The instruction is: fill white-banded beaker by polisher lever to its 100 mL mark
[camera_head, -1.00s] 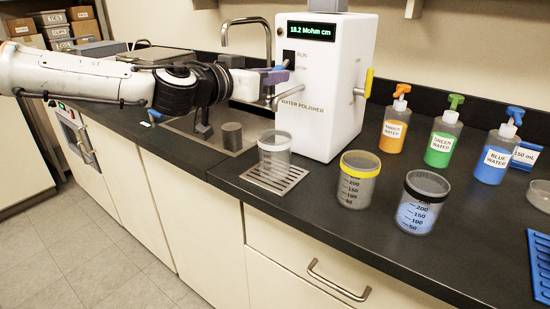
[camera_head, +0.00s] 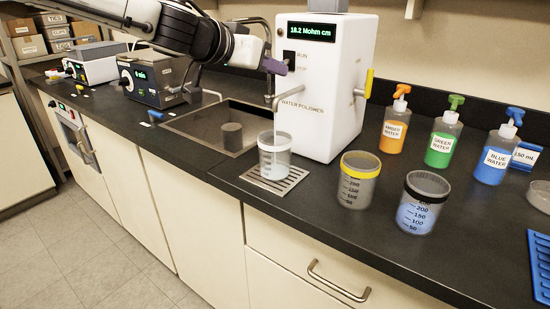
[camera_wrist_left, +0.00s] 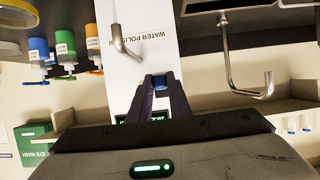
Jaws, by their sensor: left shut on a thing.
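The white-banded beaker (camera_head: 274,157) stands upright on the drip grate (camera_head: 290,183), under the spout (camera_head: 283,99) of the white water polisher (camera_head: 335,95). A thin pale stream seems to run from the spout into it. Clear liquid shows low in the beaker, but I cannot read its level. My left gripper (camera_head: 279,66) is at the polisher's front, beside the RUN and STOP labels. The fingers hide most of the lever. My right gripper is not in view.
A yellow-banded beaker (camera_head: 359,180) and a black-banded beaker (camera_head: 422,203) holding bluish liquid stand right of the grate. Amber (camera_head: 391,128), green (camera_head: 441,143) and blue (camera_head: 494,156) pump bottles stand behind. A sink (camera_head: 205,130) lies to the left.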

